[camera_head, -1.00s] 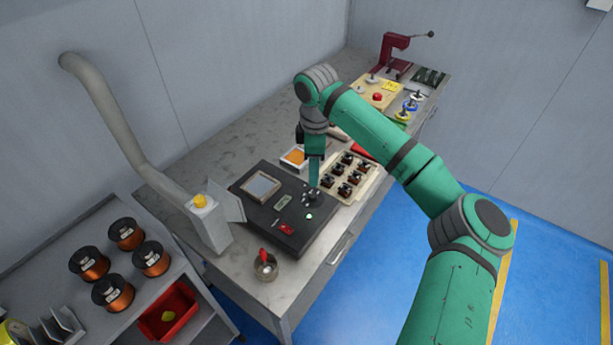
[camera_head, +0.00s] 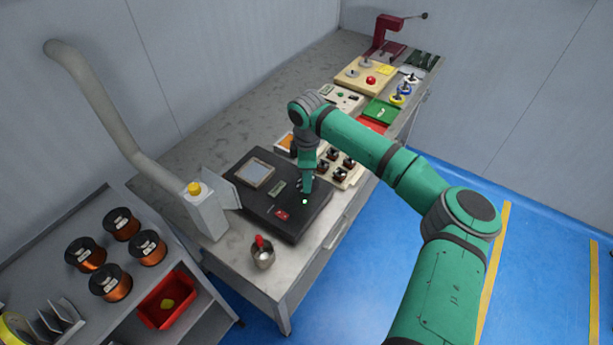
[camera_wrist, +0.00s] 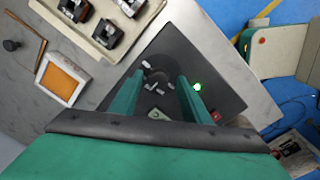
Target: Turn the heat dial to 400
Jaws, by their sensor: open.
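The black heating unit (camera_head: 240,202) lies on the bench, with its heat dial hidden behind my gripper (camera_head: 305,188) in the head view. In the wrist view the dark round dial (camera_wrist: 160,72) with pale marks around it lies beyond and between the two green fingers of my gripper (camera_wrist: 160,80). The fingers are apart and nothing is gripped. I cannot tell whether they touch the dial, and its numbers and setting are too small to read. A small display (camera_head: 277,187) on the unit is unreadable.
A green light (camera_head: 305,202) glows beside the dial, near a red switch (camera_head: 281,215). A cream tray of coil parts (camera_head: 350,180) and an orange-filled box (camera_head: 286,142) stand close behind. A metal cup (camera_head: 262,255) with a red-handled item stands in front of the unit.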

